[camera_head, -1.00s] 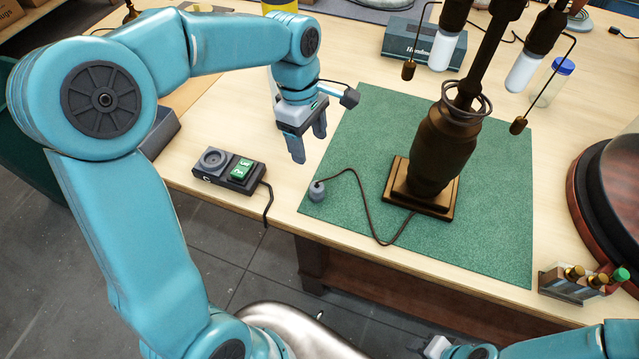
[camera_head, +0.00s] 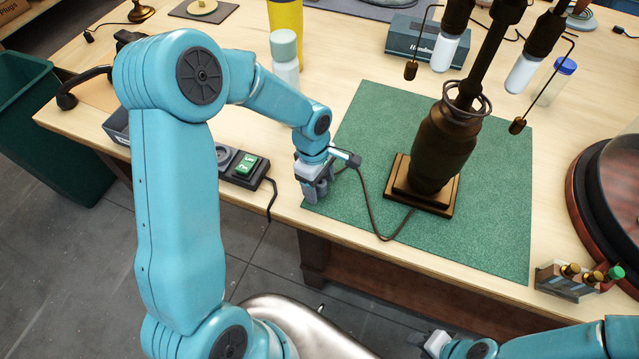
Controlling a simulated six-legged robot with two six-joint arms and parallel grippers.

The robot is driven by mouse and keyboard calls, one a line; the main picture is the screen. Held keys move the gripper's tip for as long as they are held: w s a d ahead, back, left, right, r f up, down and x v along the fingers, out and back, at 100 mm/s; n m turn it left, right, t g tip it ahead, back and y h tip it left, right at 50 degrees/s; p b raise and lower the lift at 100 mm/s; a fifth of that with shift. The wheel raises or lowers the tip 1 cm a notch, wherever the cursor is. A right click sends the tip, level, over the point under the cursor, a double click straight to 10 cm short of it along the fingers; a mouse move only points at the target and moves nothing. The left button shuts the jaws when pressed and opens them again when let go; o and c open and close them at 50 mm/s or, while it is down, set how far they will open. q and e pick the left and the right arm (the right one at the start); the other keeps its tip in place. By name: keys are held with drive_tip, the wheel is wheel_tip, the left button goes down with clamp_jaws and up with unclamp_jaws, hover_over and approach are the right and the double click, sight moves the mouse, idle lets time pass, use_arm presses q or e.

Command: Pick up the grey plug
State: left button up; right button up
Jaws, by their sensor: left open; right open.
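My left gripper (camera_head: 314,190) points down at the left front edge of the green mat (camera_head: 480,240), over the spot where the grey plug lay. My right gripper (camera_head: 437,344) is open at the bottom edge, away from the mat.
A socket box with a green switch (camera_head: 245,167) sits left of the mat, partly behind my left arm. A white bottle (camera_head: 285,60) and a yellow container (camera_head: 287,20) stand behind that arm. The mat's front is clear.

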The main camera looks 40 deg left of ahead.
use_arm(q)
drive_tip(key=shift+d+f, duration=0.1)
drive_tip(key=shift+f, duration=0.15)
drive_tip(key=c, duration=1.1)
drive_tip(key=shift+w, duration=0.1)
